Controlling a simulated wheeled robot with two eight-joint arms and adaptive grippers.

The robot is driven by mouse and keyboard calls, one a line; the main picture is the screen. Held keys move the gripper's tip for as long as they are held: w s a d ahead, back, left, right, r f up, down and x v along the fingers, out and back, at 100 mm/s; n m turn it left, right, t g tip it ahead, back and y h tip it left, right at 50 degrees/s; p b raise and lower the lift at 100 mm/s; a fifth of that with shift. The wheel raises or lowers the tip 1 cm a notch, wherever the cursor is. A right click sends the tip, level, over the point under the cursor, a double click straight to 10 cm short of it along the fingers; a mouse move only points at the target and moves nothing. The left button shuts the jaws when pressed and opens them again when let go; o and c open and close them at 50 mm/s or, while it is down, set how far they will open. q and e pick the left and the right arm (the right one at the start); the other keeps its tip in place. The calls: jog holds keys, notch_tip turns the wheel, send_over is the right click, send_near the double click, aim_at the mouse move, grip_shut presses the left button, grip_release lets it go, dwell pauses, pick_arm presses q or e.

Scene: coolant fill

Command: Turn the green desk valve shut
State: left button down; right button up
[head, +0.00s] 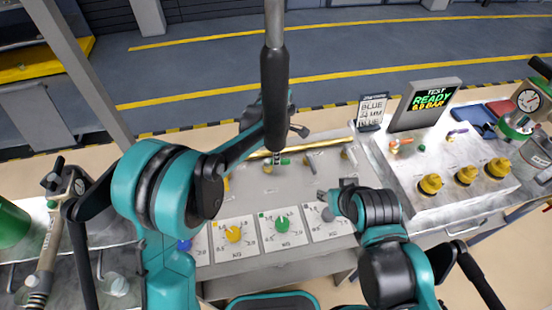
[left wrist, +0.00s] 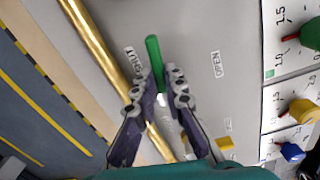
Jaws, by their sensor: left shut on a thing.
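The green desk valve (left wrist: 153,52) shows its lever between SHUT and OPEN labels in the left wrist view. Its lever lies nearly in line with my fingers, between the two labels. My left gripper (left wrist: 163,80) is shut on the green lever, with its end sticking out past the fingertips. In the head view a bit of the green valve (head: 285,162) shows beside my left gripper (head: 277,155), which a dark hanging grip largely covers. My right gripper (head: 340,200) is over the right part of the desk; its fingers are too hidden to read.
A brass rail (left wrist: 97,45) runs beside the valve. Dials with yellow (head: 233,234) and green (head: 282,224) knobs line the desk front. A dark hanging grip (head: 274,95) hangs over the desk. A READY screen (head: 428,103) and yellow knobs (head: 466,175) stand at right.

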pick_arm(q)
jog(key=shift+w+n, duration=0.3)
jog(key=shift+n, duration=0.7)
jog(key=c, duration=1.6)
grip_release()
notch_tip(320, 180, up, 12)
jog(key=shift+r, duration=0.1)
jog(key=shift+a, duration=0.1)
